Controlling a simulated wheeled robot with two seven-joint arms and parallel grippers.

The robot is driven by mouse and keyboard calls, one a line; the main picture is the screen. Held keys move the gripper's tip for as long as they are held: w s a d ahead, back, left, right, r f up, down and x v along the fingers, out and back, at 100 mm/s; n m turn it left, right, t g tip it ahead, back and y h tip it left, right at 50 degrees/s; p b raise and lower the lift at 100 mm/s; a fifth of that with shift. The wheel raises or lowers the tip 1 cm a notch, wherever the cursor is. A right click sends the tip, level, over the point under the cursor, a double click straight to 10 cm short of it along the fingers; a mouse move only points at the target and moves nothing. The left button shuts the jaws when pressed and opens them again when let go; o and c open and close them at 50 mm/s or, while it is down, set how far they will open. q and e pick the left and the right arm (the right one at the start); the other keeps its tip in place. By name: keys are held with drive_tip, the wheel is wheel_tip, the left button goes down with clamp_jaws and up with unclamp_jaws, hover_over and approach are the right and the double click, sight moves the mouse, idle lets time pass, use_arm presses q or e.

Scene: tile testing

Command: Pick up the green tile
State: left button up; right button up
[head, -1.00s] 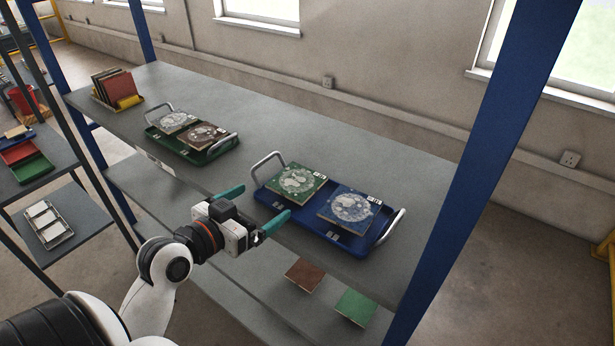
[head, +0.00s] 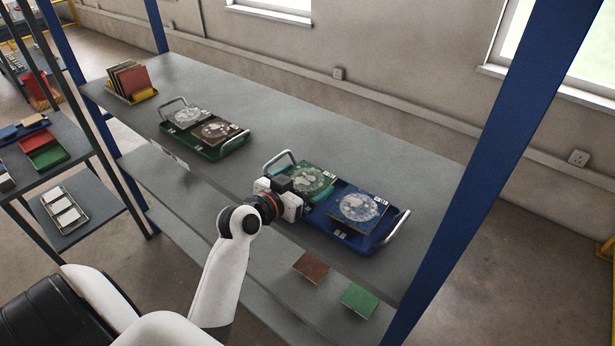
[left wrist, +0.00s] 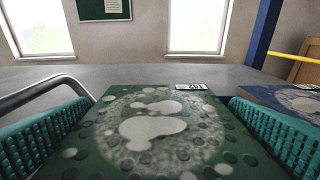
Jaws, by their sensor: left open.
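The green patterned tile (head: 312,180) lies at the left side of the blue tray (head: 343,240), on the upper shelf. My left gripper (head: 299,190) is open at the tile's near left side and hides part of it in the head view. In the left wrist view the green tile (left wrist: 155,135) fills the middle, between two teal ribbed fingers, one on each side. I cannot tell whether the fingers touch its edges. A blue patterned tile (head: 358,206) lies beside it at the right and also shows in the left wrist view (left wrist: 295,100). My right gripper is not in view.
The tray's metal handle (head: 282,160) stands close to the gripper and shows at left in the wrist view. A green tray (head: 190,148) with two tiles stands further left. A plain green tile (head: 360,300) and a brown one (head: 310,267) lie on the lower shelf.

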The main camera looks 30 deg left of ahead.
sight(303, 183)
use_arm(q)
drive_tip(key=shift+c, duration=0.3)
drive_tip(key=c, duration=0.8)
drive_tip(key=shift+o, duration=0.2)
wheel_tip(303, 183, up, 10)
drive_tip(key=shift+r, duration=0.1)
